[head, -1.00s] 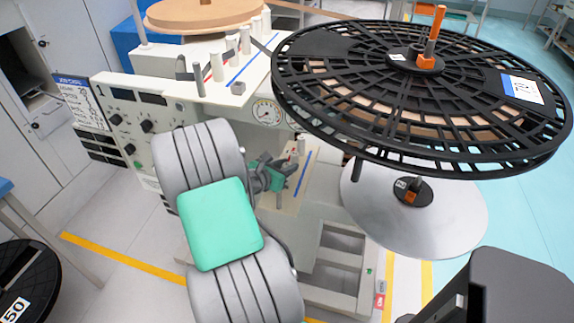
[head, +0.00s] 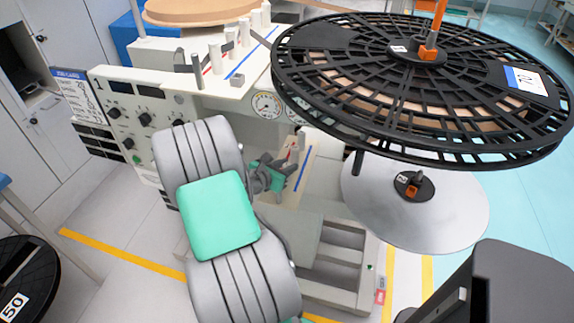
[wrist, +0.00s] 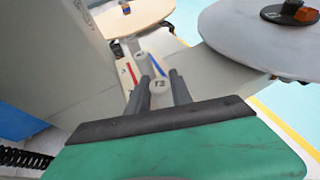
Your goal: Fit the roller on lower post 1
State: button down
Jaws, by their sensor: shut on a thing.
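My gripper (wrist: 160,92) is shut on a small pale roller (wrist: 160,85) marked T3, which sits between its two dark fingers in the wrist view. In the head view my gripper (head: 276,174) is small and partly hidden by my arm, over the lower deck (head: 300,186). The lower deck carries a red line and a blue line. An upright post or roller (wrist: 144,64) stands just beyond the fingertips in the wrist view. I cannot tell which numbered post it is, and the lower end of the held roller is hidden.
The upper deck (head: 232,88) holds several posts and pale rollers. A large black reel (head: 350,95) overhangs the right side, with a pale disc (head: 440,225) below it. The control panel (head: 130,105) marked 1 stands left. Another black reel (head: 35,262) lies at lower left.

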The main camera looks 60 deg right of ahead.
jog(key=shift+f, duration=0.2)
jog(key=c, duration=1.1)
grip_release()
jog(key=shift+o, duration=0.2)
jog(key=shift+f, duration=0.1)
jog(key=v, duration=0.8)
jog(key=shift+p, duration=0.3)
